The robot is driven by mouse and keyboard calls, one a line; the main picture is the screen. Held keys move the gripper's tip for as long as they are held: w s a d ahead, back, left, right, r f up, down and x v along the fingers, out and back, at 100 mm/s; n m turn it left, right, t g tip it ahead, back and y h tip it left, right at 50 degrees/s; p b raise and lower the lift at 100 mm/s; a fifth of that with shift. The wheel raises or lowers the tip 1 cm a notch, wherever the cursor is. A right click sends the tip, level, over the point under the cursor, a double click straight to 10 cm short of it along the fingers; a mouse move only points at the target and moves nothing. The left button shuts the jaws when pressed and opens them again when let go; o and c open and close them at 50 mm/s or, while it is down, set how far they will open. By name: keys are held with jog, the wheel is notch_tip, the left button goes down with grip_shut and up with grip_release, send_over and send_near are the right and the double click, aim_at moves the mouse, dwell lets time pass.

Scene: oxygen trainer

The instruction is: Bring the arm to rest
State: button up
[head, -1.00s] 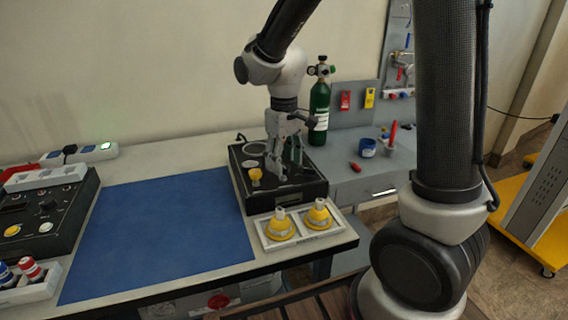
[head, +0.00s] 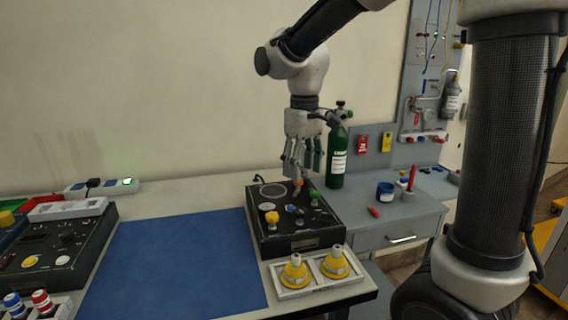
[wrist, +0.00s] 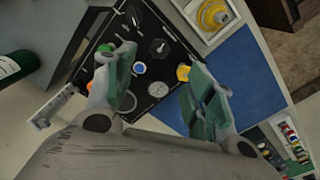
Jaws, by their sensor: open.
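My gripper (head: 303,168) is open and empty. In the head view it points down above the black oxygen trainer box (head: 262,240), apart from its top as far as I can tell. In the wrist view the two green-padded fingers of my gripper (wrist: 160,80) are spread wide over the box (wrist: 178,50). The box carries a yellow knob (head: 271,217), a green knob and several dials. The fingers hide part of its top in both views.
A green oxygen cylinder (head: 337,158) stands close behind my gripper. Two yellow masks (head: 295,272) sit in a white tray in front of the box. A blue mat (head: 175,270) is clear. A blue cup (head: 384,192) and a red marker stand on the grey cabinet.

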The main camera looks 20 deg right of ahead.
jog(key=s+d+r+m+t, duration=0.2)
jog(key=s+d+m+t, duration=0.2)
jog(key=s+d, duration=1.1)
jog(key=s+m, duration=0.1)
jog(key=s, duration=0.3)
jog(key=shift+r, duration=0.35)
dwell(1.9)
